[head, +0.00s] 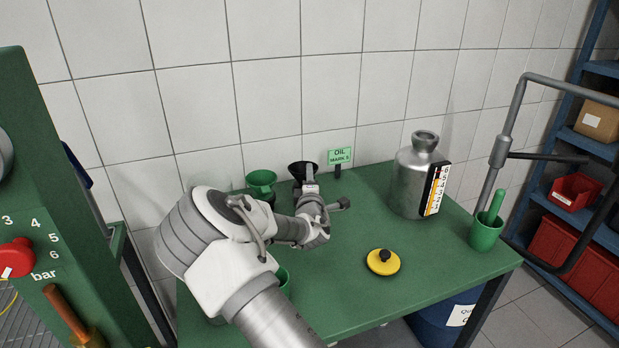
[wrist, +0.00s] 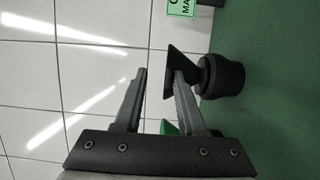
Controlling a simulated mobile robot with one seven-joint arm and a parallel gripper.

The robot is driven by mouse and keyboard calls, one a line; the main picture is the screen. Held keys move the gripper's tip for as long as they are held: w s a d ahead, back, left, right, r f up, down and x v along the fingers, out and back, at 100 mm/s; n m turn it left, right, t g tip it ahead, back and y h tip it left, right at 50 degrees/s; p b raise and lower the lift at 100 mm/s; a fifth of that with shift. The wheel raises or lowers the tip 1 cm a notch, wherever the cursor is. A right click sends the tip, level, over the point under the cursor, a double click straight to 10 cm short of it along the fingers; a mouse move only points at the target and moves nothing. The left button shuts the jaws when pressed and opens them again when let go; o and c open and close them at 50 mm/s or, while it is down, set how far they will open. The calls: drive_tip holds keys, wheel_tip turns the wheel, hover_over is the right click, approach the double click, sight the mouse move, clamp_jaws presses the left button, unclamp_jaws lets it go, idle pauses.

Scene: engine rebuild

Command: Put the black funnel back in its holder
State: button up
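The black funnel (head: 302,168) is at the back of the green table, against the tiled wall. In the wrist view, which is turned sideways, the funnel (wrist: 180,65) has its wide rim to the left. Its narrow end meets a dark round holder (wrist: 224,76) standing on the table; how deep it sits cannot be told. My gripper (wrist: 161,74) is open, its fingers apart with the rim's edge showing between them. One finger overlaps the funnel's cone; contact cannot be told. In the head view my gripper (head: 311,180) partly hides the funnel and its holder.
A green funnel (head: 261,181) stands left of the black one. A metal canister (head: 412,180), yellow cap (head: 383,262) and green cup (head: 486,231) stand further right.

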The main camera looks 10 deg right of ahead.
drive_tip(key=shift+r, duration=0.15)
drive_tip(key=s+d+m+g+p, duration=0.1)
drive_tip(key=s+d+m+g, duration=0.2)
drive_tip(key=s+m+g, duration=1.05)
drive_tip(key=s+r+m, duration=0.1)
drive_tip(key=s+r, duration=0.3)
drive_tip(key=s, duration=0.7)
drive_tip(key=s+r+m+t+y, duration=0.1)
drive_tip(key=s+r, duration=0.4)
drive_tip(key=s, duration=0.6)
drive_tip(key=s+a+r+m+y, duration=0.1)
drive_tip(key=s+r, duration=0.3)
drive_tip(key=s, duration=0.7)
drive_tip(key=shift+s+r, duration=0.2)
drive_tip(key=shift+r, duration=0.15)
